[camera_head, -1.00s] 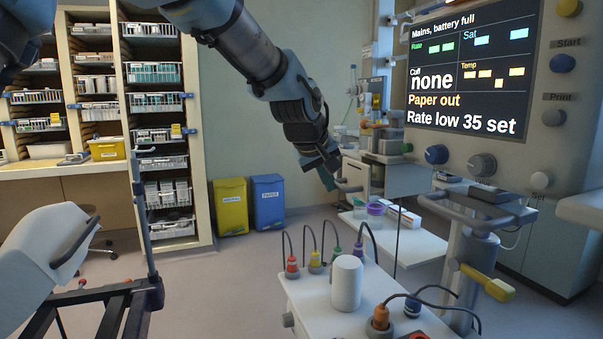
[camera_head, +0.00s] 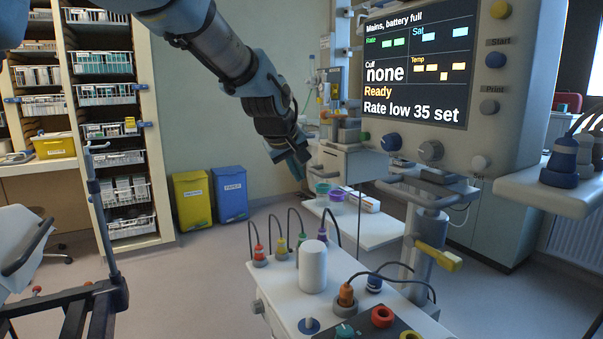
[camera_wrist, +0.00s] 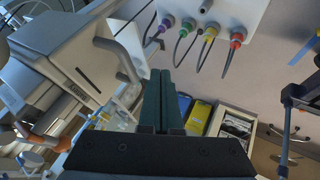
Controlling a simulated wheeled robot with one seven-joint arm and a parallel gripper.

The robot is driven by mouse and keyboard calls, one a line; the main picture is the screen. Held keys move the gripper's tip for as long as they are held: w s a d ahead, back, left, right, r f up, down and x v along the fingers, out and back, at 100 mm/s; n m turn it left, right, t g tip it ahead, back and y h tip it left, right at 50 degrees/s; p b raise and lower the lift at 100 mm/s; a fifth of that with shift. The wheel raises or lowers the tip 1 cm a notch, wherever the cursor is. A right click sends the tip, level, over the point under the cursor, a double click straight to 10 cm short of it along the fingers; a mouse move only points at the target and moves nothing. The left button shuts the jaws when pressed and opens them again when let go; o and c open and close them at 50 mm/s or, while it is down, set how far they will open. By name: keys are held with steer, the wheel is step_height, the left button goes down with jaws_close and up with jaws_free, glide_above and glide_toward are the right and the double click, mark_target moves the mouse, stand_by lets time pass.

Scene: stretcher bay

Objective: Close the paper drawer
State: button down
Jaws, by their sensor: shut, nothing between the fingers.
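My gripper (camera_head: 299,168) hangs at the end of my arm in the middle of the head view, left of the monitor (camera_head: 433,70). In the wrist view my gripper (camera_wrist: 165,95) has its two dark fingers together with nothing between them. The monitor's screen reads "Ready" and "Rate low 35 set". A grey ledge-like part (camera_head: 438,176) shows under the monitor; I cannot tell whether it is the paper drawer or how far it stands out. My gripper appears clear of the monitor.
A white trolley top (camera_head: 290,285) with coloured plugs, cables and a white cylinder (camera_head: 313,266) stands in front. A yellow bin (camera_head: 191,200) and a blue bin (camera_head: 230,194) stand by the wall. A yellow-handled lever (camera_head: 438,256) sticks out from the monitor post.

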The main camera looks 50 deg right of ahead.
steer(key=b+v, duration=0.3)
steer(key=v, duration=0.7)
steer(key=shift+w+a, duration=0.2)
steer(key=shift+a, duration=0.25)
steer(key=shift+f, duration=0.1)
steer(key=w+a+f+n+y, duration=0.1)
steer(key=w+a+f, duration=0.3)
steer(key=w+a, duration=0.3)
steer(key=w+a+f+t+y, duration=0.15)
steer(key=w+a+f, duration=0.3)
steer(key=a, duration=0.45)
steer(key=w+a+f+n+y, duration=0.1)
steer(key=w+a+f+y, duration=0.1)
steer(key=w+a+f, duration=0.45)
steer(key=s+a+f+y, duration=0.1)
steer(key=s+a+f, duration=0.1)
steer(key=a, duration=0.8)
steer(key=s+a+f+n+g+y, duration=0.1)
steer(key=s+a+f, duration=0.2)
steer(key=a, duration=0.8)
steer(key=s+a+f+n+g+y, duration=0.1)
steer(key=s+a+f, duration=0.2)
steer(key=a, duration=0.8)
step_height(320, 180, down, 3)
steer(key=shift+s+r, duration=0.15)
steer(key=shift+r, duration=0.05)
